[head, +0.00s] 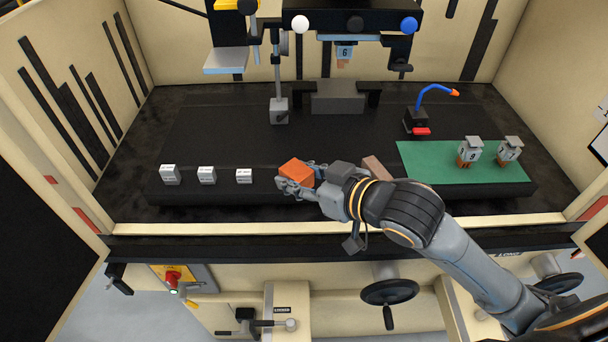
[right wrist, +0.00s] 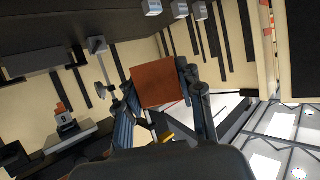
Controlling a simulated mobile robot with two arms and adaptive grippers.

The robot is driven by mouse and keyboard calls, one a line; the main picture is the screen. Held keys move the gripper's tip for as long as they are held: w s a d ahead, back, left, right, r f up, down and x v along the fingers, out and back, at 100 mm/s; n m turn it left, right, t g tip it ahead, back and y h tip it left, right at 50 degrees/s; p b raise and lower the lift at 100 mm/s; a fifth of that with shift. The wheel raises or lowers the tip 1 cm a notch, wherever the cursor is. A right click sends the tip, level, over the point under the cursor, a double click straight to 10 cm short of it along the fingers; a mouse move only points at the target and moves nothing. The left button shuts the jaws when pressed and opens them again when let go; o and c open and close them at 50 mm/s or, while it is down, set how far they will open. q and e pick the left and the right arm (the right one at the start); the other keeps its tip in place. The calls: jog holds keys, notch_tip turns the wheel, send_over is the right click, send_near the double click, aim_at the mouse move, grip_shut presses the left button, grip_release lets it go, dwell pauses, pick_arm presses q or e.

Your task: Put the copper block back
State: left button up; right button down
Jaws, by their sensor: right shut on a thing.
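The copper block (head: 296,172) is an orange-brown block held in my right gripper (head: 297,185), over the front part of the dark machine table. In the right wrist view the copper block (right wrist: 158,83) sits between the two fingers of my right gripper (right wrist: 165,90), which is shut on it. Whether the block touches the table below cannot be told. My left gripper is not in view.
Small white-topped blocks (head: 207,175) stand in a row left of my right gripper. A green mat (head: 440,160) carries two numbered electrodes (head: 469,152). A blue-hosed stand (head: 416,122), a grey block (head: 338,97) and an upright post (head: 278,105) stand behind. A brownish block (head: 377,167) is partly hidden by my arm.

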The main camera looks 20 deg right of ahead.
jog(key=shift+w+d, duration=0.15)
jog(key=shift+w, duration=0.1)
jog(key=w+d+f, duration=0.1)
jog(key=w+f, duration=0.1)
jog(key=w, duration=0.1)
jog(key=w+d+f, duration=0.2)
jog(key=w+f, duration=0.1)
jog(key=w, duration=0.1)
jog(key=w+d+f, duration=0.1)
jog(key=w+f, duration=0.2)
jog(key=w, duration=0.1)
jog(key=shift+d, duration=0.2)
jog(key=shift+w+d+f, duration=0.15)
jog(key=shift+w+f, duration=0.2)
jog(key=shift+f, duration=0.05)
jog(key=f, duration=0.3)
jog(key=shift+w+d+f, duration=0.1)
jog(key=shift+w+f, duration=0.1)
jog(key=shift+f, duration=0.05)
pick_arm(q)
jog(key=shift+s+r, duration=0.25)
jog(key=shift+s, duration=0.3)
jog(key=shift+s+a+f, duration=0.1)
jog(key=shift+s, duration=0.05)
pick_arm(e)
jog(key=shift+f, duration=0.25)
jog(key=c, duration=1)
grip_release()
jog(key=shift+s+f, duration=0.1)
jog(key=shift+o, duration=0.8)
